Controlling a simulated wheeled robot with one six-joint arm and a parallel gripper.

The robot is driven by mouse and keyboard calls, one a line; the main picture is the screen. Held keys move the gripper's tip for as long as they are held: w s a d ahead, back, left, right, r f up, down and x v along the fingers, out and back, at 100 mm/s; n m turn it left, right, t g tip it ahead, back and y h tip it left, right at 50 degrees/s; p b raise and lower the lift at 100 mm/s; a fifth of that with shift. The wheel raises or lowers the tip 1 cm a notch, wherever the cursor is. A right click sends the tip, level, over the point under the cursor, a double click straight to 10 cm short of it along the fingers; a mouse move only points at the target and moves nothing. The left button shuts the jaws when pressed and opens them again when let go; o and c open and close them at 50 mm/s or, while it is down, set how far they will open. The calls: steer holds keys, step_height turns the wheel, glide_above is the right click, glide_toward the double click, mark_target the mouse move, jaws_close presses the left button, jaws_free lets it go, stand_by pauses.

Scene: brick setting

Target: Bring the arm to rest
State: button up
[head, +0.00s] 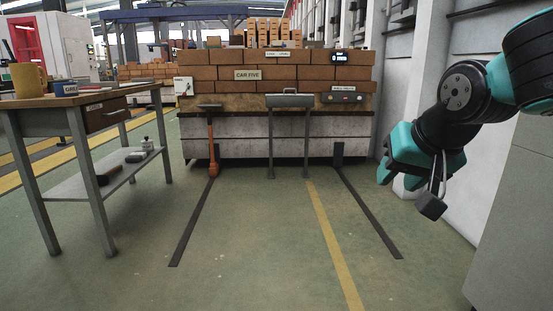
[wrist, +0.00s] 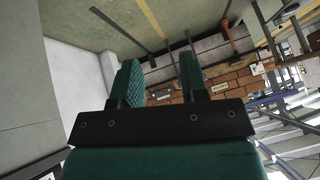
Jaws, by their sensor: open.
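My gripper (wrist: 158,77) shows in the wrist view with its two teal fingers apart and nothing between them. In the head view my arm comes in from the upper right, and my gripper (head: 400,180) hangs at the right, clear of the floor and beside the white wall. The gripper is open and touches nothing that I can see. Its fingertips are partly hidden by the hand in the head view.
A brick-laden car (head: 260,102) labelled CAR FIVE stands ahead, with a lever (head: 210,135) with an orange lower part at its front. The green floor between is clear.

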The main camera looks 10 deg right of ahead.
steer(key=s+a+n+g+y+p, duration=0.2)
steer(key=s+a+n+g+p, duration=0.25)
steer(key=s, duration=0.45)
steer(key=s+a+n+g+y+p, duration=0.2)
steer(key=s+a+n+g, duration=0.1)
steer(key=s+a+n, duration=0.45)
step_height(320, 180, up, 37)
steer(key=s+m+p, duration=0.1)
steer(key=p, duration=3.5)
steer(key=shift+a+m+p, duration=0.3)
steer(key=shift+a+p, duration=0.05)
steer(key=shift+d, duration=0.15)
